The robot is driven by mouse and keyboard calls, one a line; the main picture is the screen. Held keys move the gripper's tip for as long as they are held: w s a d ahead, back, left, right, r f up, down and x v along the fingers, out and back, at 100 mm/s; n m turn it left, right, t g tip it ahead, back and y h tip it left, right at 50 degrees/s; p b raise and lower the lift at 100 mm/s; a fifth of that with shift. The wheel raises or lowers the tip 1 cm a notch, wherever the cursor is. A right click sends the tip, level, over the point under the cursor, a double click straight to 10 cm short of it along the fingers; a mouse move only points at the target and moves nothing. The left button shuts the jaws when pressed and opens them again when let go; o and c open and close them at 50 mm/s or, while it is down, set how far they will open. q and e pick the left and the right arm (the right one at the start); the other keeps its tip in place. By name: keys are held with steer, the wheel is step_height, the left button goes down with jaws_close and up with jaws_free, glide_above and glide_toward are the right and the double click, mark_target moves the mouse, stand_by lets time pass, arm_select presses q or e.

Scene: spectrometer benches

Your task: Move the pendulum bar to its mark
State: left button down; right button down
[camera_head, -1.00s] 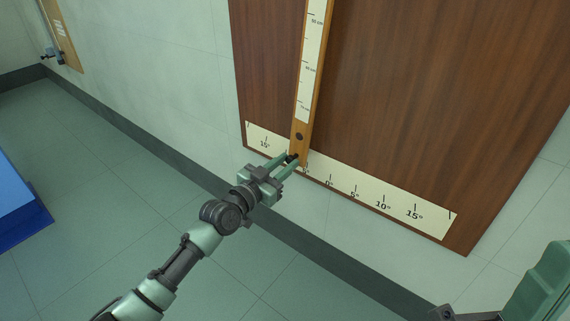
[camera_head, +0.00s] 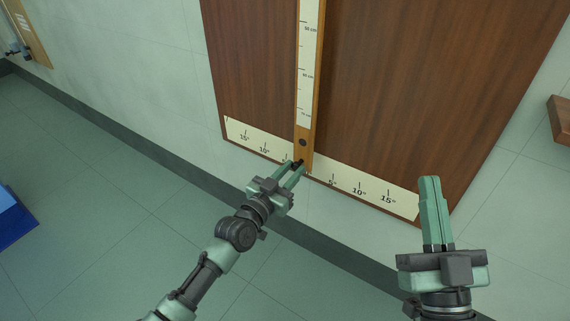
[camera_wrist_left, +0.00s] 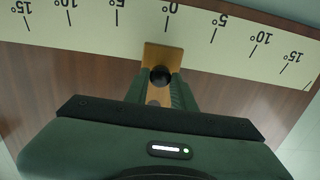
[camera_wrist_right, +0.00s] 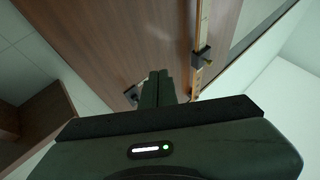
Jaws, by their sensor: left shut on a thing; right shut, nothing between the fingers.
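The pendulum bar (camera_head: 303,145) is a wooden strip with a paper centimetre scale, hanging in front of a dark wood board (camera_head: 400,90). My left gripper (camera_head: 297,165) is shut on the dark knob at its lower end; the knob (camera_wrist_left: 160,75) also shows in the left wrist view. A pale degree scale (camera_head: 345,185) runs along the board's bottom. In the left wrist view the bar's tip (camera_wrist_left: 158,55) is close to the 0 mark (camera_wrist_left: 172,22), slightly left of it in that picture. My right gripper (camera_head: 431,180) is shut and empty, in front of the board's lower right.
In the right wrist view a bar with a dark block (camera_wrist_right: 203,57) stands by the board. A brown wooden piece (camera_head: 560,120) is at the far right. A blue object (camera_head: 12,218) is at the left edge. The floor (camera_head: 90,200) between is clear.

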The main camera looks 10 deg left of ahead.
arm_select(q)
steer(key=shift+f, duration=0.15)
steer(key=c, duration=1.2)
jaws_free()
steer(key=shift+s+a, duration=0.15)
steer(key=shift+s, duration=0.1)
steer(key=shift+p+v, duration=1.05)
steer(key=shift+v, duration=2.6)
arm_select(e)
step_height(320, 180, down, 10)
steer(key=w+g+h, duration=0.2)
steer(key=g, duration=0.3)
steer(key=shift+w+d+r+g, duration=0.15)
steer(key=shift+d+r+g, duration=0.1)
steer(key=shift+d+g, duration=0.1)
